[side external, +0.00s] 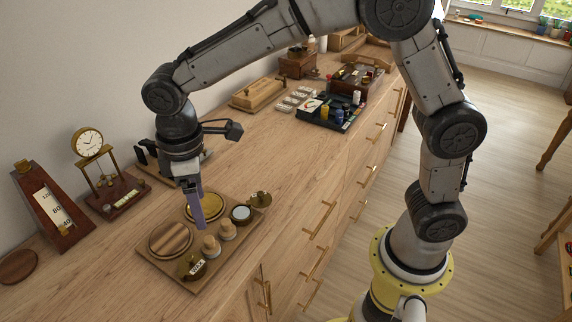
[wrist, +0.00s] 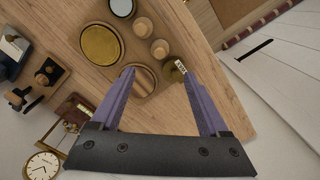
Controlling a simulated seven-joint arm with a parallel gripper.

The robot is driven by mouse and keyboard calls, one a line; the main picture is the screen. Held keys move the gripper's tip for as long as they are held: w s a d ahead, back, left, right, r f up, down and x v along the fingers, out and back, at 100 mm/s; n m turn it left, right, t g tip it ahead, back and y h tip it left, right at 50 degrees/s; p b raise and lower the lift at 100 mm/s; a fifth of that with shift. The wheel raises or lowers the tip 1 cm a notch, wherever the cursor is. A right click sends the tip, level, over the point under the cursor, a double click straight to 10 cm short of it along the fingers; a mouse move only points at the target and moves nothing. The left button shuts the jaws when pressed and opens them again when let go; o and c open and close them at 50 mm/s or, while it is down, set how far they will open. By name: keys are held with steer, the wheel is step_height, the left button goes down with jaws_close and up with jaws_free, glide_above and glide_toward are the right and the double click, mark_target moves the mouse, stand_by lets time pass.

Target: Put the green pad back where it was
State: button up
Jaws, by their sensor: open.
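No clearly green pad stands out in either view. A wooden tray (side external: 160,268) on the counter holds a yellow-olive round disc (side external: 206,205), a striped wooden disc (side external: 170,239), a small pale-topped round tin (side external: 241,213) and two wooden knobbed pieces (side external: 211,246). My gripper (side external: 200,222) points down over the tray, between the two large discs. In the wrist view its purple fingers (wrist: 154,74) are apart with nothing held. The striped disc (wrist: 142,82) shows between them, and the olive disc (wrist: 101,45) lies beyond.
A brass piece with a label (side external: 192,265) stands at the tray's near edge, another brass piece (side external: 260,199) at its right end. A clock on a stand (side external: 88,143) and a metronome (side external: 50,206) stand left. A black tray (side external: 330,115) lies farther back. Counter between is clear.

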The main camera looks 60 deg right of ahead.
steer(key=s+d+r+m+t, duration=0.25)
steer(key=s+d+r, duration=0.25)
steer(key=s+d, duration=0.25)
steer(key=s+d+r+m+t, duration=0.1)
steer(key=s+d+r+m, duration=0.4)
steer(key=d, duration=0.4)
steer(key=s+d+f+m+t, duration=0.1)
steer(key=s+d+f+t, duration=0.1)
steer(key=s, duration=0.6)
steer(key=shift+d+f+m, duration=0.3)
steer(key=shift+d+m, duration=0.05)
steer(key=shift+d, duration=0.3)
steer(key=shift+c, duration=0.2)
